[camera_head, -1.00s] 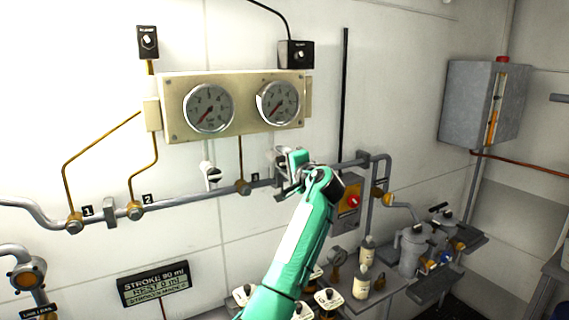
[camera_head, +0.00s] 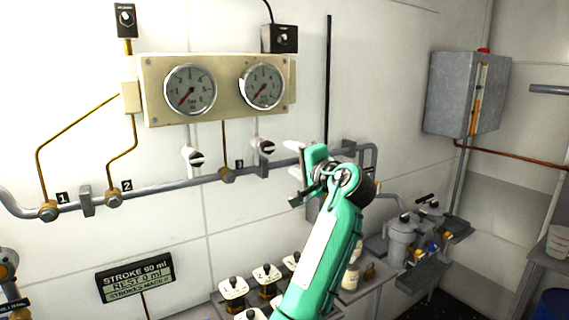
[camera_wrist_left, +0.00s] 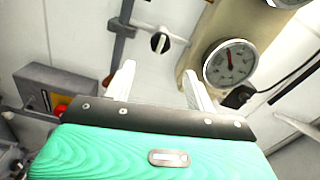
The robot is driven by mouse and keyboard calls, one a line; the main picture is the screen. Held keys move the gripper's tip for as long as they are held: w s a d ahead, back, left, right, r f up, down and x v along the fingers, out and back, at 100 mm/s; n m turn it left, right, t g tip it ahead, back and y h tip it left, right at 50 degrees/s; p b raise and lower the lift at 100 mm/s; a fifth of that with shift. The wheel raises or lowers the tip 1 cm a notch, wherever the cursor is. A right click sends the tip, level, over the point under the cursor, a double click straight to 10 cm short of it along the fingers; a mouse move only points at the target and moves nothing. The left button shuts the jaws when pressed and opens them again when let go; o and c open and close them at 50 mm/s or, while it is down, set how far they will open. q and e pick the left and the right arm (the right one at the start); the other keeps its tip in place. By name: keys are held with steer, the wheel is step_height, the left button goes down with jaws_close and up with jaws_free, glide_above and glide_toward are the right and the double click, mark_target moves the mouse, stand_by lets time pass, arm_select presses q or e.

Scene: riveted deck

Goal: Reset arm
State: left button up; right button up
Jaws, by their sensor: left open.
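My green left arm (camera_head: 328,240) reaches up from the bottom of the head view. My left gripper (camera_head: 297,173) is in front of the wall pipe, to the right of and a little below the second black-and-white valve knob (camera_head: 265,147). In the left wrist view the gripper (camera_wrist_left: 160,78) shows two pale fingers spread apart with nothing between them. That view has a black-and-white knob (camera_wrist_left: 160,42) beyond the fingers, apart from them. My right gripper is in neither view.
A cream panel with two round gauges (camera_head: 190,90) hangs above the grey pipe (camera_head: 160,187). A grey box (camera_head: 463,95) is on the right wall. Grey canisters (camera_head: 402,238) stand at lower right.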

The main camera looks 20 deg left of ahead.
arm_select(q)
steer(key=shift+s+d, duration=0.35)
steer(key=shift+d, duration=0.05)
